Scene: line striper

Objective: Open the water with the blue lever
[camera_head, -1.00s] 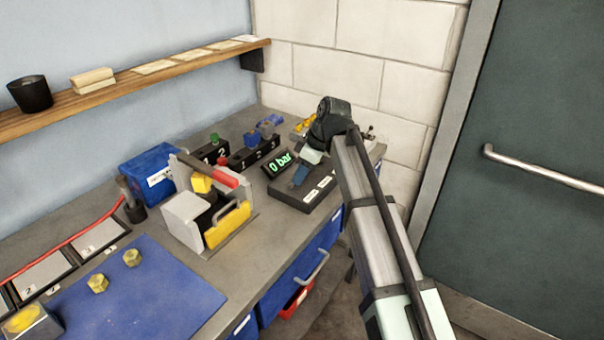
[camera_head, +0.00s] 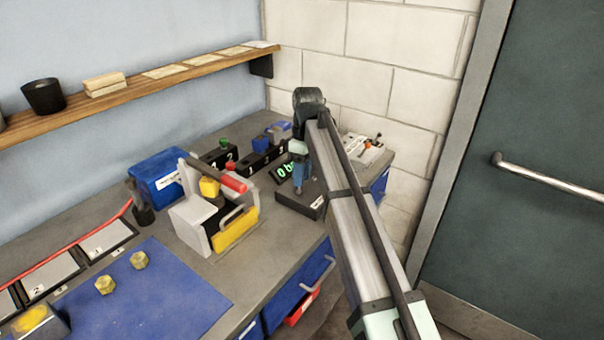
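My gripper (camera_head: 300,184) is at the back right of the bench, with its blue fingers pointing down over a low black box (camera_head: 289,199). The fingers are small and partly merged with the arm, so I cannot tell whether they are open or shut. A small display (camera_head: 284,172) with green characters starting with 0 stands just left of the gripper, partly covered by it. A blue piece (camera_head: 279,130) shows behind a black block numbered 1 to 3 (camera_head: 258,160). I cannot make out for sure which part is the blue lever.
A grey and yellow device with a red handle (camera_head: 233,182) stands left of the gripper, beside a blue box (camera_head: 158,176). The blue mat (camera_head: 165,290) holds brass nuts. A shelf (camera_head: 150,91) runs above.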

